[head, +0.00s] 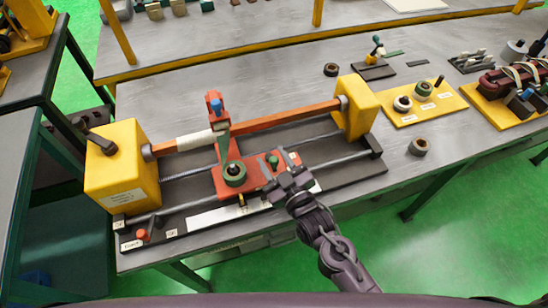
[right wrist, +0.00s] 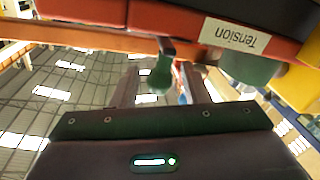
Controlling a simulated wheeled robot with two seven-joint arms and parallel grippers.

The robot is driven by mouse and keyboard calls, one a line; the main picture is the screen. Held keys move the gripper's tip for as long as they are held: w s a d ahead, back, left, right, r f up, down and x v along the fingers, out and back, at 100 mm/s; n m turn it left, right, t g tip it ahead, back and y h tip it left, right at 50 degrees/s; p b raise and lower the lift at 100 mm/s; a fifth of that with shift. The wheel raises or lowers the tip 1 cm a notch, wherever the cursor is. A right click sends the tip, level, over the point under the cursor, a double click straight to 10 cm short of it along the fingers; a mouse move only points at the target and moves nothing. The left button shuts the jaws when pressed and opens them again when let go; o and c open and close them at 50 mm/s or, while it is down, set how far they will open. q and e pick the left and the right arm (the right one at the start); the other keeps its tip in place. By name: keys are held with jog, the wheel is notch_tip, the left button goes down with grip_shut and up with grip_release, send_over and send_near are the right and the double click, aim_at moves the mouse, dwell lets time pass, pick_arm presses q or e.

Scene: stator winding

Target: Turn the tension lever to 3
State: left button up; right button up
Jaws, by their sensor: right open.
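The tension lever (head: 273,161) has a green knob and sits on the red carriage (head: 222,188) of the winding machine in the head view. In the right wrist view the lever (right wrist: 160,76) hangs between my fingers, beside an upside-down label (right wrist: 237,35) reading "Tension". My right gripper (head: 285,182) is at the carriage's right front, close to the lever. It is open, and its fingers (right wrist: 160,88) stand on either side of the green knob with gaps showing. The scale numbers are too small to read. My left gripper is not in view.
A green spool (head: 234,174) sits on the carriage, left of the lever. Yellow end blocks (head: 124,172) and an orange bar (head: 290,117) frame the machine. A yellow board (head: 450,104) with rings and a loose ring (head: 418,146) lie right. The table's front right is mostly clear.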

grip_shut()
